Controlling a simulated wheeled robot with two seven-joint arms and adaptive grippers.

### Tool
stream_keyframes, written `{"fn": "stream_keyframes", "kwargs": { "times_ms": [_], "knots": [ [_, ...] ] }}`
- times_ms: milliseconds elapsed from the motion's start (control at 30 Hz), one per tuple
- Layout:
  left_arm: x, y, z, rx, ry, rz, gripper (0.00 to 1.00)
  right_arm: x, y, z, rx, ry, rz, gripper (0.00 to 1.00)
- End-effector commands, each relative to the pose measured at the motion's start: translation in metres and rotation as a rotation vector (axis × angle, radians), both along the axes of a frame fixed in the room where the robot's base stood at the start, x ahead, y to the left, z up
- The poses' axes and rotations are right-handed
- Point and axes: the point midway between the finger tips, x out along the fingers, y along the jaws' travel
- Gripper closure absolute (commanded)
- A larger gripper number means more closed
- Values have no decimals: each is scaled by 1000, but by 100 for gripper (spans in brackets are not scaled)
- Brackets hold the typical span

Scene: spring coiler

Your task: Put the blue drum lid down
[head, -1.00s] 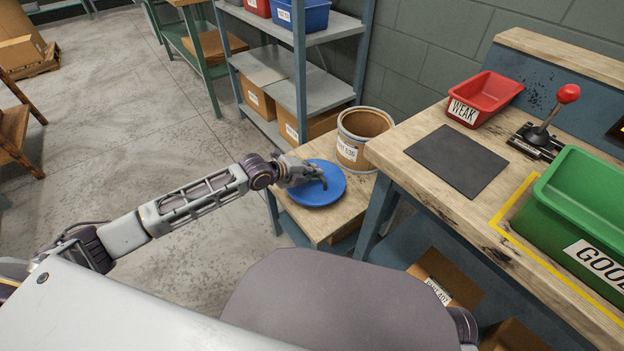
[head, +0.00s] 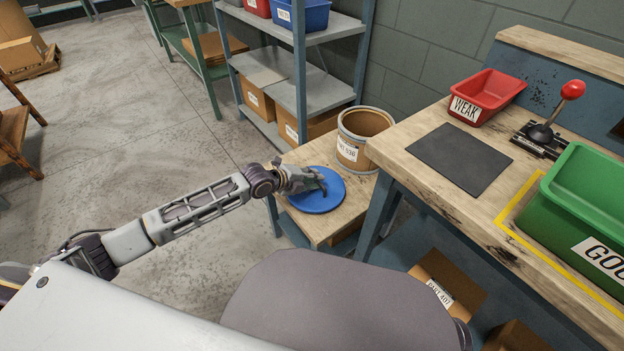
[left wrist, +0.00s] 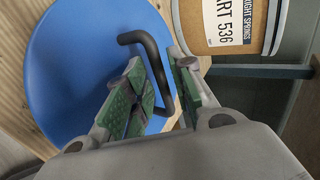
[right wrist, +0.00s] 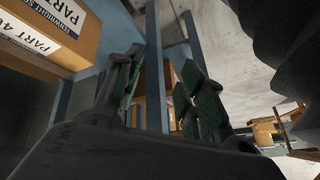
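The blue drum lid (head: 326,202) is a round disc lying level at the top of the low wooden stand (head: 350,207). I cannot tell whether any gap is left under it. Its black bent handle (left wrist: 150,50) shows in the left wrist view, running between the fingers. My right gripper (right wrist: 160,85) is open and empty, low by blue posts, and hidden in the head view.
An open cardboard drum (head: 352,152) with a label stands just behind the lid. The workbench (head: 412,182) on the right holds a dark mat (head: 460,158), a red bin (head: 488,92), a lever (head: 556,112) and a green bin (head: 580,205). A metal shelf (head: 325,90) stands behind.

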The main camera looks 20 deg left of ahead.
Motion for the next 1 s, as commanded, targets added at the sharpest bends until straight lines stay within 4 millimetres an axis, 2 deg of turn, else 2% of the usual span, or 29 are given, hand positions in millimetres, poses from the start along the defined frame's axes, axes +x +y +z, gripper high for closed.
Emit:
{"fn": "stream_keyframes", "kwargs": {
  "times_ms": [567,1000],
  "knots": [
    [-3,3,6,1,-1,0,69,-1,-1,3,-5,6,2,60],
    [-26,20,25,2,-1,0,69,-1,-7,31,-45,37,17,60]
  ]
}}
